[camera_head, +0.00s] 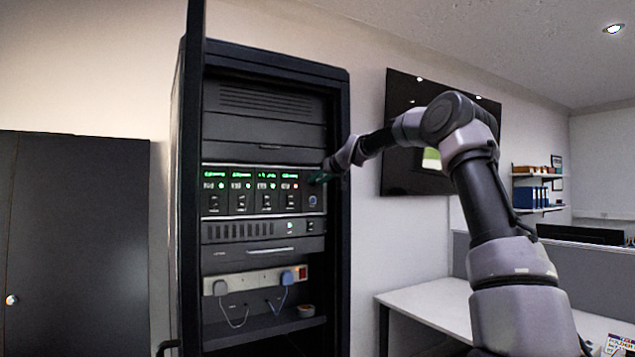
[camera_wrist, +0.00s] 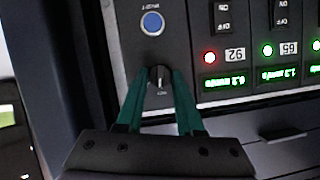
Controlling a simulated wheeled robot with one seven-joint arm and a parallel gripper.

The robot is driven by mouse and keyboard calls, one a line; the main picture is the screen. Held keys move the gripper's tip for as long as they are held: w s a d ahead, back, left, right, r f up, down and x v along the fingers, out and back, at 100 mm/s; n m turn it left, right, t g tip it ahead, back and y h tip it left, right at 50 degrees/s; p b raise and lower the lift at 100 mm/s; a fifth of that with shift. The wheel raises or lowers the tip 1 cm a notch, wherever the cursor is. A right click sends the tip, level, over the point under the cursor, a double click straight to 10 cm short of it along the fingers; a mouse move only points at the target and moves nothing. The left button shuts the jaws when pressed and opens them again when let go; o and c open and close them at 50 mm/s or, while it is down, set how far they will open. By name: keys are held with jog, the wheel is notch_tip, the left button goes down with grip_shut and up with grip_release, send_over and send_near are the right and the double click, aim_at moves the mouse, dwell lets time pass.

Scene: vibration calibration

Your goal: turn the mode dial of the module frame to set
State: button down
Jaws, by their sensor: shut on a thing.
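The module frame (camera_head: 262,216) sits in a tall black rack, with several modules that have green displays, small lights and switches. The mode dial (camera_wrist: 158,72) is a small dark knob with a light pointer mark, below a blue round button (camera_wrist: 152,23) in the wrist view. My gripper (camera_wrist: 160,85) has its two green fingers on either side of the dial, shut on it. In the head view my gripper (camera_head: 318,178) reaches the right end of the module frame and hides the dial. The dial's lettering is too small to read.
A module beside the dial has a red light (camera_wrist: 209,57); its neighbour's light (camera_wrist: 267,50) is green. The rack's open door (camera_head: 194,100) stands at the left. A white desk (camera_head: 425,301) stands right of the rack. A power strip (camera_head: 255,279) with plugs is lower down.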

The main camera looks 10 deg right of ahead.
jog(key=shift+w+d+f+m+y, duration=0.15)
jog(key=shift+m+y, duration=0.9)
jog(key=shift+m, duration=0.6)
jog(key=shift+d+f+m+y, duration=0.15)
jog(key=shift+m+y, duration=0.9)
jog(key=shift+m, duration=0.6)
jog(key=c, duration=0.6)
grip_release()
jog(key=shift+o, duration=0.2)
jog(key=shift+r, duration=0.1)
jog(key=v, duration=1)
jog(key=shift+s+d, duration=0.25)
jog(key=shift+d, duration=0.05)
